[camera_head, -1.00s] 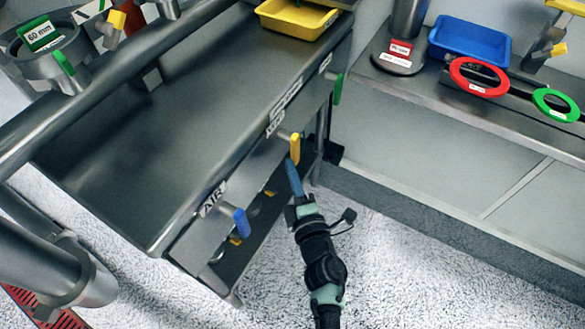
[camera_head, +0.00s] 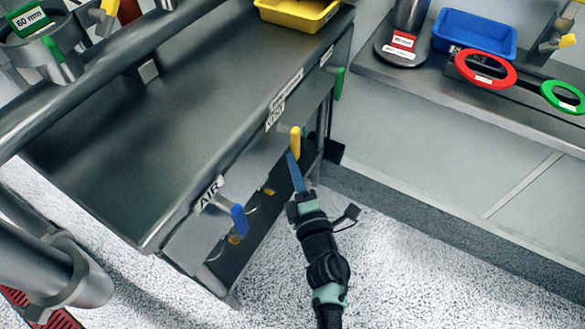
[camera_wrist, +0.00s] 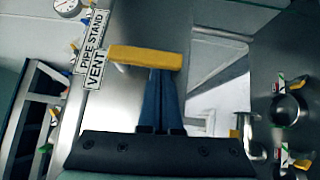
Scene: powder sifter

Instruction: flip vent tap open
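The vent tap has a yellow lever handle (camera_head: 296,140) on the front of the steel bench. It stands upright in the head view. In the wrist view the yellow handle (camera_wrist: 145,58) lies across the picture next to the VENT label (camera_wrist: 96,50). My gripper (camera_head: 292,157) is just below the handle, with its blue fingers pointing up at it. In the wrist view my gripper's fingers (camera_wrist: 164,75) lie together, and their tips meet the handle's lower edge. Whether they touch it, I cannot tell. Nothing shows between the fingers.
A blue-handled tap (camera_head: 239,220) by the AIR label (camera_head: 208,194) is on the same bench front, nearer. A green handle (camera_head: 339,84) is farther along. A yellow tray (camera_head: 298,14) stands on the bench top. Speckled floor (camera_head: 430,265) is open at right.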

